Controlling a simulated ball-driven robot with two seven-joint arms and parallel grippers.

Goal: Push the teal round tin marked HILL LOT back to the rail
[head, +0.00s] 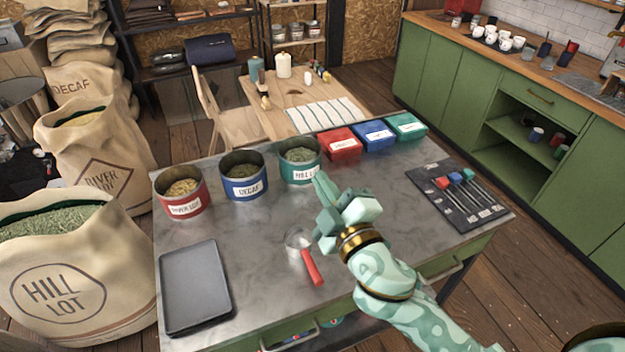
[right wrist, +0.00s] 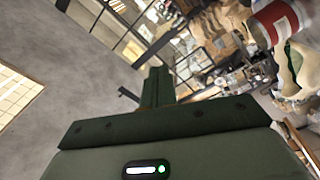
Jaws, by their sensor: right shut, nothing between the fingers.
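The teal round tin (head: 288,174) stands upright, open-topped, with green beans inside, at the right end of a row of three tins on the metal table. Its white label starts "HILL"; my fingers cover the rest. My right gripper (head: 321,184) is shut and empty, its fingertips at the tin's front right side. I cannot tell whether they touch it. The shut fingers also show in the right wrist view (right wrist: 156,86), where the teal tin cannot be made out. I cannot clearly pick out the rail. My left gripper is out of view.
A blue DECAF tin (head: 243,187) and a red RIVER LOT tin (head: 182,208) stand left of the teal one. Red (head: 339,142), blue (head: 374,134) and teal (head: 406,125) boxes sit to its right. A red-handled scoop (head: 311,268) and dark tray (head: 194,287) lie in front.

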